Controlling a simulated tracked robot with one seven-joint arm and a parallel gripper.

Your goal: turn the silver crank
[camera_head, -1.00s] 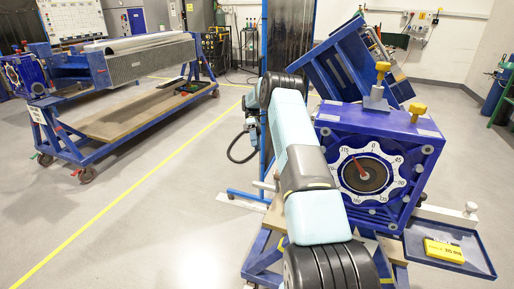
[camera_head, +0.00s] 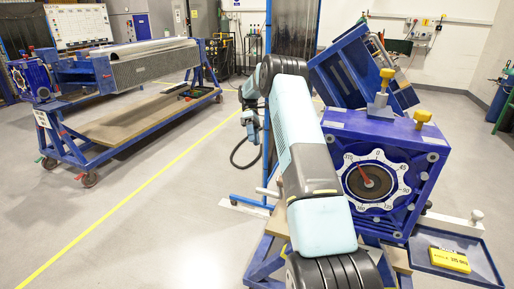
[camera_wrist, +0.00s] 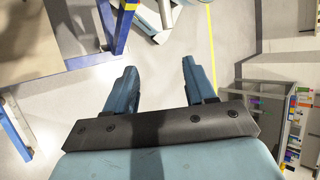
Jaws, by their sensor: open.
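A pale silver bar with a light knob (camera_head: 450,222) sticks out at the right of the blue jig box (camera_head: 420,145); it looks like the silver crank, but its joint to the box is unclear. The box front carries a white numbered dial (camera_head: 375,181) with a red pointer. My gripper (camera_wrist: 157,75) is open and empty in the wrist view, with bare floor between its fingers. In the head view it is small and partly hidden by my arm, left of the jig and well away from the bar. No crank is recognisable in the wrist view.
A blue tray (camera_head: 487,268) with a yellow case (camera_head: 449,259) sits below the bar. Yellow knobs (camera_head: 387,74) top the box. A blue post (camera_head: 267,100) stands behind my arm. A blue cart (camera_head: 88,172) stands at left, with open floor between.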

